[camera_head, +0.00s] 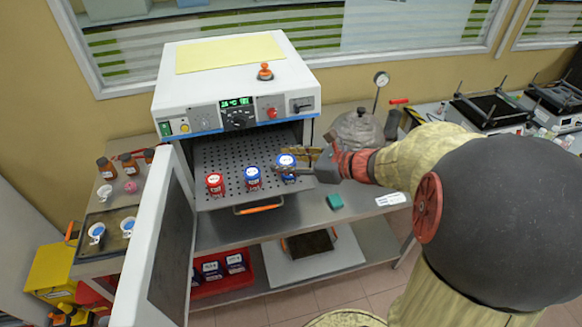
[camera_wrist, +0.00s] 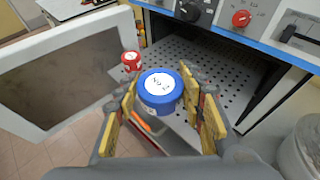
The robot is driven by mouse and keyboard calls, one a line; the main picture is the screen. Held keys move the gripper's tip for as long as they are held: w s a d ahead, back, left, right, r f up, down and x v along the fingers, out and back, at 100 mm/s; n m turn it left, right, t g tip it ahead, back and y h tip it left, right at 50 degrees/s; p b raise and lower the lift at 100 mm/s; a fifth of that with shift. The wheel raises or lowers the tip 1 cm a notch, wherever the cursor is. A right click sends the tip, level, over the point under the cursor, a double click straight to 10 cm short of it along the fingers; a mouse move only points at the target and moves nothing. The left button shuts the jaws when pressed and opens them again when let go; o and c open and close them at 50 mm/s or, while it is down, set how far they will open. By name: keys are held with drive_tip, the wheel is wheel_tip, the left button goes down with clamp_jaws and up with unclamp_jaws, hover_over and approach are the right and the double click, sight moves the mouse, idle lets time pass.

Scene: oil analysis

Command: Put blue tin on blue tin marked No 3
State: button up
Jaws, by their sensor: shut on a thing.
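My gripper (camera_head: 300,162) is at the right part of the oven's pulled-out perforated shelf (camera_head: 226,150). It is shut on a blue tin (camera_wrist: 160,92) with a white round label on its lid; its marking is too small to read surely. In the head view the held tin (camera_head: 286,160) shows at the fingertips, with blue also visible just below it; I cannot tell whether that is a second tin. Another blue tin (camera_head: 253,178) stands on the shelf to its left. A red tin (camera_head: 215,184) stands further left and also shows in the wrist view (camera_wrist: 131,61).
The oven door (camera_head: 160,245) stands open on the left. The oven body (camera_head: 235,85) is above the shelf. A round metal vessel (camera_head: 357,130) with a gauge stands right of the oven. A green block (camera_head: 335,201) lies on the bench.

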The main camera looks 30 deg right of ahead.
drive_tip(key=w+d+f, duration=0.1)
drive_tip(key=w+f, duration=0.1)
drive_tip(key=w+d+f+b, duration=0.1)
drive_tip(key=w+d+f, duration=0.2)
drive_tip(key=w+f, duration=0.2)
drive_tip(key=shift+d+b, duration=0.4)
drive_tip(key=shift+w+d+f, duration=0.25)
drive_tip(key=shift+w+f, duration=0.1)
drive_tip(key=shift+f, duration=0.15)
drive_tip(key=shift+f+b, duration=0.5)
drive_tip(key=shift+f, duration=1)
drive_tip(key=shift+f, duration=0.1)
drive_tip(key=o, duration=1.1)
drive_tip(key=shift+o, duration=0.4)
